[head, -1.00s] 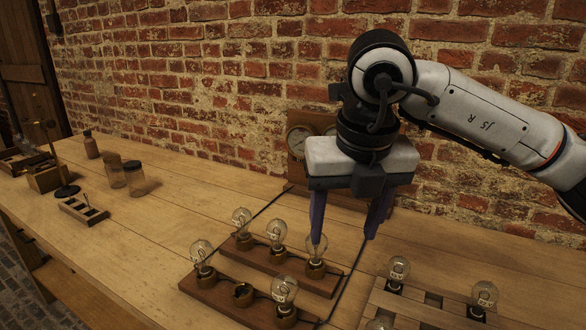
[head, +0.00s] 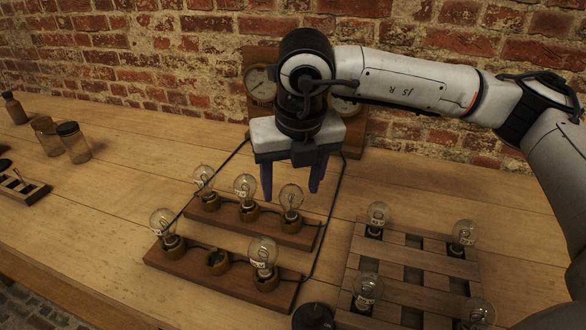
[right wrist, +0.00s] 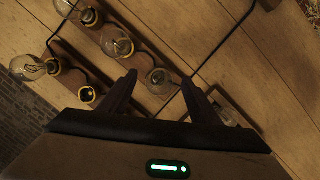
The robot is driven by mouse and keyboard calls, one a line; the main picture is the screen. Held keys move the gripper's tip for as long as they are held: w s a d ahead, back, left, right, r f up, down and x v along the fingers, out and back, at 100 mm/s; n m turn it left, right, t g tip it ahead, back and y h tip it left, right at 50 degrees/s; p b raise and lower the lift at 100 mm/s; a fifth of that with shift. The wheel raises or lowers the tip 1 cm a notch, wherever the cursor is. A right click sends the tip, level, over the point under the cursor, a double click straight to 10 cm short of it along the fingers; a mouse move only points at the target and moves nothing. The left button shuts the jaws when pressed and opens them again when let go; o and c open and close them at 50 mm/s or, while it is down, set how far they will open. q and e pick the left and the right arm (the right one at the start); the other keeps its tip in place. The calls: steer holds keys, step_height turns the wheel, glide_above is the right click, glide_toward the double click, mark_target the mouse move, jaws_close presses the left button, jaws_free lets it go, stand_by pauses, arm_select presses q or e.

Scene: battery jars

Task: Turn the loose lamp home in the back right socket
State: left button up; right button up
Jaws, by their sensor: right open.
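Two wooden boards carry lamps in round sockets. On the back board (head: 235,225), the right lamp (head: 291,197) sits in the back right socket (head: 291,220); I cannot tell how far it is screwed in. My right gripper (head: 291,192) points down over it, open, with a finger to each side of the glass bulb. In the right wrist view, that lamp (right wrist: 158,80) shows between the two fingertips (right wrist: 158,80), with a gap on each side. The back left lamp (head: 204,179) and back middle lamp (head: 245,189) stand beside it. My left gripper is out of view.
The front board (head: 220,278) holds two lamps and an empty middle socket (head: 217,262). A slatted wooden crate (head: 410,255) with several lamps stands right. A dark cable (head: 325,220) runs past the boards' right ends. Gauges (head: 260,83) stand behind; jars (head: 75,142) stand left.

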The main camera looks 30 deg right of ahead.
steer(key=shift+w+f, duration=0.1)
steer(key=shift+f, duration=0.15)
steer(key=c, duration=1.3)
steer(key=shift+o, duration=0.2)
steer(key=shift+f+m+b, duration=0.15)
steer(key=shift+m+b, duration=0.25)
steer(key=m+h+b, duration=0.1)
steer(key=m, duration=0.2)
arm_select(q)
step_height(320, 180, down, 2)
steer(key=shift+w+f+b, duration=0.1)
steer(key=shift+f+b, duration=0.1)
steer(key=shift+b, duration=0.1)
arm_select(e)
steer(key=m, duration=0.2)
steer(key=shift+m+g, duration=0.3)
steer(key=shift+g, duration=0.1)
steer(key=shift+h, duration=0.3)
